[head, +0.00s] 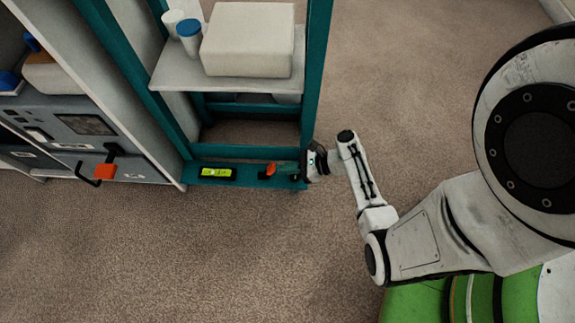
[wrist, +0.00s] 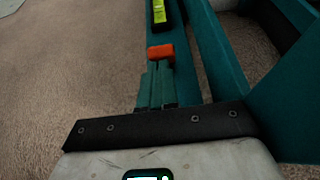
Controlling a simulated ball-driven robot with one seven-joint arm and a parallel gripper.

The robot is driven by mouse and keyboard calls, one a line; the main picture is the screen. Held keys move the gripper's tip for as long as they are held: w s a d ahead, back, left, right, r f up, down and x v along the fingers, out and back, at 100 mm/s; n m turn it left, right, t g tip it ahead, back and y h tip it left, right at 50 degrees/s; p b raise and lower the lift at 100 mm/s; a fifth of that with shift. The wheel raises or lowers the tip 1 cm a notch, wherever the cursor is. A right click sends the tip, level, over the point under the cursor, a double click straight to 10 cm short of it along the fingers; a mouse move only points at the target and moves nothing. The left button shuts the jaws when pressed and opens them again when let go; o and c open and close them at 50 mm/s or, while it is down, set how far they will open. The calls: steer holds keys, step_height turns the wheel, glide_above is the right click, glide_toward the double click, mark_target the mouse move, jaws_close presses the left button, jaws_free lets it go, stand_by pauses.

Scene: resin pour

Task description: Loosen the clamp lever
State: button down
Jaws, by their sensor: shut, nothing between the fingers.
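An orange lever (head: 268,170), which looks like the clamp lever, sits on the teal bottom bar (head: 255,181) of the rack, right of a spirit level (head: 217,173). In the wrist view the orange lever (wrist: 160,52) shows as a block just beyond my fingertips. My gripper (wrist: 158,68) is shut and empty, its dark teal fingers together and pointing at the lever. I cannot tell whether they touch it. In the head view my gripper comes in from the right at the bar's right end. The lever's base is mostly hidden in the wrist view.
The rack's teal upright (head: 315,80) stands close to my gripper. Its shelf (head: 225,84) holds a white box (head: 248,40) and two cups. The carpet (head: 250,260) in front is clear.

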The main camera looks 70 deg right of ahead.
mark_target(269, 170)
steer(key=p, duration=0.1)
steer(key=r+g+p, duration=0.1)
steer(key=p, duration=0.1)
steer(key=shift+w+a+r+g+h, duration=0.25)
steer(key=shift+w+r+g+h, duration=0.05)
steer(key=w+p, duration=0.1)
steer(key=p, duration=0.3)
steer(key=shift+a+r, duration=0.1)
steer(key=shift+r, duration=0.2)
steer(key=g+p, duration=0.1)
steer(key=p, duration=0.1)
steer(key=w+r+g+p, duration=0.1)
steer(key=p, duration=0.1)
steer(key=w+a+h+p, duration=0.1)
steer(key=p, duration=0.2)
steer(key=shift+w+r+g, duration=0.15)
steer(key=shift+r+g, duration=0.1)
steer(key=shift+g, duration=0.15)
steer(key=w+g+p, duration=0.1)
steer(key=p, duration=0.1)
steer(key=shift+w+a+r+p, duration=0.15)
steer(key=shift+a+p, duration=0.05)
steer(key=shift+p, duration=0.1)
steer(key=shift+f+g+h, duration=0.3)
steer(key=shift+f+g, duration=0.1)
steer(key=shift+f, duration=0.05)
steer(key=shift+r+p, duration=0.65)
steer(key=shift+r, duration=0.2)
